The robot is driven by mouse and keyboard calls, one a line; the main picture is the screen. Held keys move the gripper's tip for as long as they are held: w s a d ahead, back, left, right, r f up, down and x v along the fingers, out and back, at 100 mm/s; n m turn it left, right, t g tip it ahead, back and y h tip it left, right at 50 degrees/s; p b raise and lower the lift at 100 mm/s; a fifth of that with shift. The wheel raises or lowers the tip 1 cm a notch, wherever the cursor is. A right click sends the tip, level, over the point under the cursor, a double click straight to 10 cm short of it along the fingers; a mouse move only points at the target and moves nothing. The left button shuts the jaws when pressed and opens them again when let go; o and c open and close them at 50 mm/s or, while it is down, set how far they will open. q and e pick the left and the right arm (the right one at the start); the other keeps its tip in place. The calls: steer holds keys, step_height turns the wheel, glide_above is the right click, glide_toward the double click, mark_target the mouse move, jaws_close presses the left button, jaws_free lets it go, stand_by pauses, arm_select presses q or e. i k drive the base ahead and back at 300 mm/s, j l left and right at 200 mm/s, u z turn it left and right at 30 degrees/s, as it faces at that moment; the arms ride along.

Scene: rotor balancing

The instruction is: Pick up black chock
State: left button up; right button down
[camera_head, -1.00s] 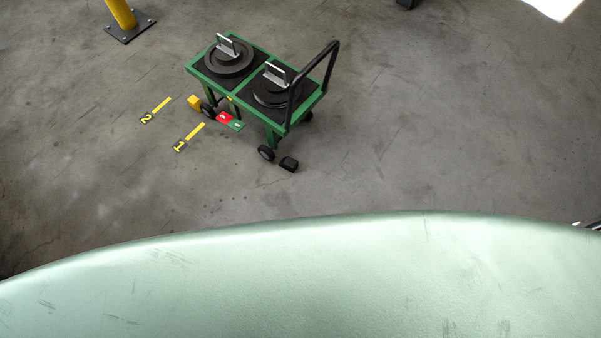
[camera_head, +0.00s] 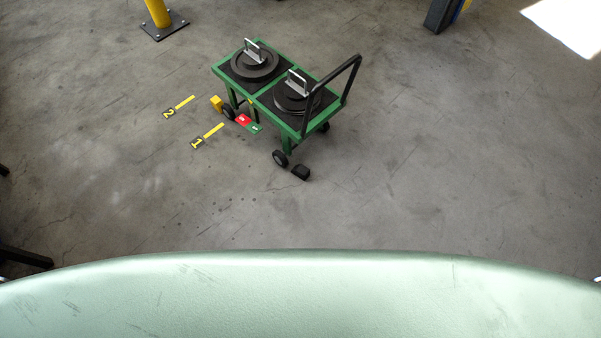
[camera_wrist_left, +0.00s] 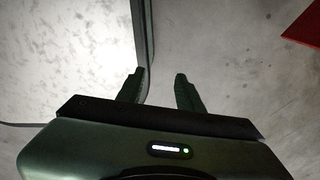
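The black chock (camera_head: 301,172) lies on the floor by the near wheel of the green cart (camera_head: 318,122), at the handle end, in the head view. A yellow chock (camera_head: 216,103) sits by the wheel at the cart's other end. In the left wrist view my left gripper (camera_wrist_left: 160,80) has its two fingers apart with nothing between them, over grey floor and a pale panel. It is not near the black chock. My right gripper is not visible in either view.
The cart carries two dark discs with handles, one of them at the left (camera_head: 254,66). A yellow post (camera_head: 158,14) stands behind. Floor in front is clear.

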mark_target(300, 171)
steer(key=i+l, duration=0.15)
steer(key=l, duration=0.2)
steer(key=i+l+u, duration=0.15)
steer(key=l, duration=0.2)
steer(key=i+l, duration=0.15)
steer(key=l, duration=0.25)
steer(key=i+l+u, duration=0.1)
steer(key=l, duration=0.25)
